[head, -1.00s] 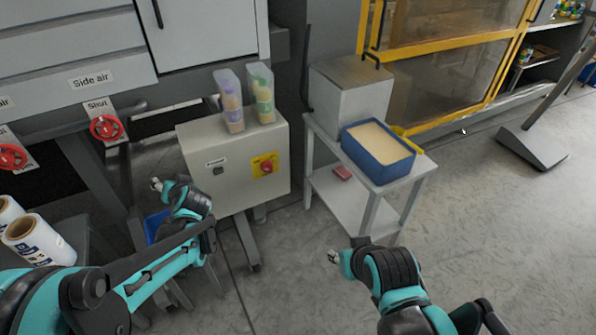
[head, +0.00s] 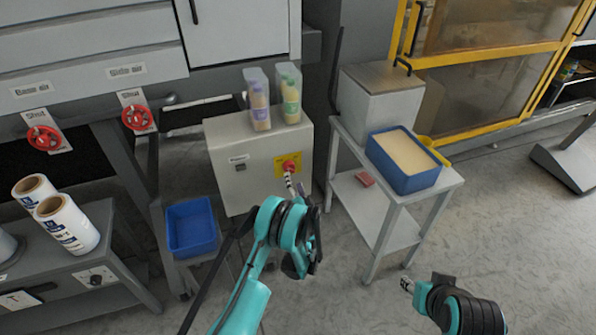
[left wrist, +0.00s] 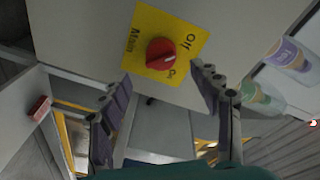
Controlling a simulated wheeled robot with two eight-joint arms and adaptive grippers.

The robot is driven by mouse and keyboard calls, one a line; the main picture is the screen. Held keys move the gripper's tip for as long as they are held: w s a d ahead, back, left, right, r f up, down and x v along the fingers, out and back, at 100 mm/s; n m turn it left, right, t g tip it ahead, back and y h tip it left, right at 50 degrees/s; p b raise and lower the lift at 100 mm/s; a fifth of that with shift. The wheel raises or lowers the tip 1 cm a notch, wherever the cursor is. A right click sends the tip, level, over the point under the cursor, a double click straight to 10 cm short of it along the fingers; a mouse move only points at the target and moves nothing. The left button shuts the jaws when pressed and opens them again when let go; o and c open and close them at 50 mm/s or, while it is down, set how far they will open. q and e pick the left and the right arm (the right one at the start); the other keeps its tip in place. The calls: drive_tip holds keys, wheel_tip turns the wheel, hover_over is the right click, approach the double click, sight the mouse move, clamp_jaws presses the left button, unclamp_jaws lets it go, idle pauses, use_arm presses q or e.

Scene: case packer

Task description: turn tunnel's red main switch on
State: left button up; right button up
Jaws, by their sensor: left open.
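The red main switch (head: 289,165) is a round red knob on a yellow plate on the front of a pale grey control box (head: 232,195). In the left wrist view the red knob (left wrist: 160,54) sits on the yellow plate (left wrist: 143,25), lettered "Main" and "Off", with a second small word near the knob. I cannot tell surely which word its pale mark points to. My left gripper (head: 290,184) is just in front of the switch. In the left wrist view its open fingers (left wrist: 160,82) are spread either side below the knob, apart from it. My right gripper (head: 407,284) is low at the right, too small to judge.
Two bottles in clear holders (head: 273,97) stand on the control box. A white cart (head: 395,195) with a blue tray (head: 408,182) stands close on its right. A blue bin (head: 191,227) and film rolls (head: 68,224) are left. Open floor lies at right.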

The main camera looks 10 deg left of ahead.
sight(290, 171)
use_arm(q)
drive_tip(key=shift+w+a+r+p, duration=0.25)
drive_tip(key=shift+w+a+p, duration=0.2)
drive_tip(key=shift+w, duration=0.3)
drive_tip(key=x, duration=0.1)
drive_tip(key=b+x, duration=0.2)
drive_tip(key=shift+w+a+f, duration=0.2)
drive_tip(key=shift+w+f, duration=0.1)
drive_tip(key=shift+w, duration=0.05)
drive_tip(key=shift+w+a+r, duration=0.1)
drive_tip(key=shift+w+a, duration=0.1)
drive_tip(key=shift+w, duration=0.3)
drive_tip(key=shift+c, duration=0.2)
drive_tip(key=c, duration=1.1)
